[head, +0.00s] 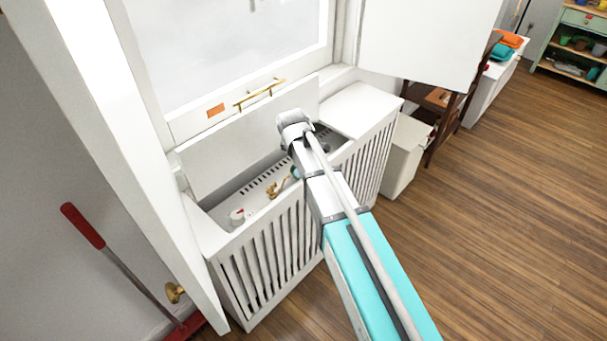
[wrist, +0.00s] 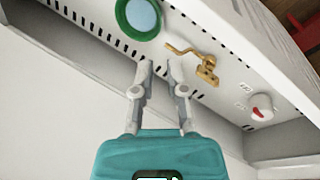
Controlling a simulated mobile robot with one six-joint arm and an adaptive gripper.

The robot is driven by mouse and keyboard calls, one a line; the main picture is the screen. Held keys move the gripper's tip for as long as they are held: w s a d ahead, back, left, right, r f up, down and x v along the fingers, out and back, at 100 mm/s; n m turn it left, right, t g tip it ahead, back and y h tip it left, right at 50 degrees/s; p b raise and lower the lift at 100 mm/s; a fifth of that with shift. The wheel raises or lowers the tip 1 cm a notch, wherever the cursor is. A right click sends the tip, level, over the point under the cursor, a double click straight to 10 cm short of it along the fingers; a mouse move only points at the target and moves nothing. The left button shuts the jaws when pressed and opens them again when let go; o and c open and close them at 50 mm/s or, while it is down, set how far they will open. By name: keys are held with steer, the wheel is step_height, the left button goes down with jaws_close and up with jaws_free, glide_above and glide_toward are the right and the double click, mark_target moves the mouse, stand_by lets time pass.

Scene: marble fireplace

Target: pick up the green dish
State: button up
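The green dish (wrist: 140,17) shows at the top edge of the wrist view, round with a green rim and a pale grey-blue middle, partly cut off by the frame. It lies on the white perforated surface inside the slatted radiator cover. My gripper (wrist: 160,66) has its two fingers apart with nothing between them. The dish is beyond the fingertips, a little to the left in that view, and not touched. In the head view my arm reaches over the open cover; the fingertips are hidden, and the dish cannot be clearly made out.
A brass hook-shaped handle (wrist: 199,62) and a red-and-white knob (wrist: 262,107) lie near the dish. The white slatted cover (head: 283,245) surrounds the recess, with its raised lid (head: 235,150) behind. A white door stands at left. Wooden floor (head: 500,190) is clear at right.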

steer(key=shift+f, duration=0.1)
steer(key=b+x, duration=0.8)
steer(key=shift+w+f, duration=0.15)
steer(key=shift+f, duration=0.1)
steer(key=shift+f, duration=0.1)
stand_by(0.6)
steer(key=shift+b+x, duration=2.45)
steer(key=shift+b, duration=0.15)
steer(key=shift+c, duration=0.2)
jaws_close()
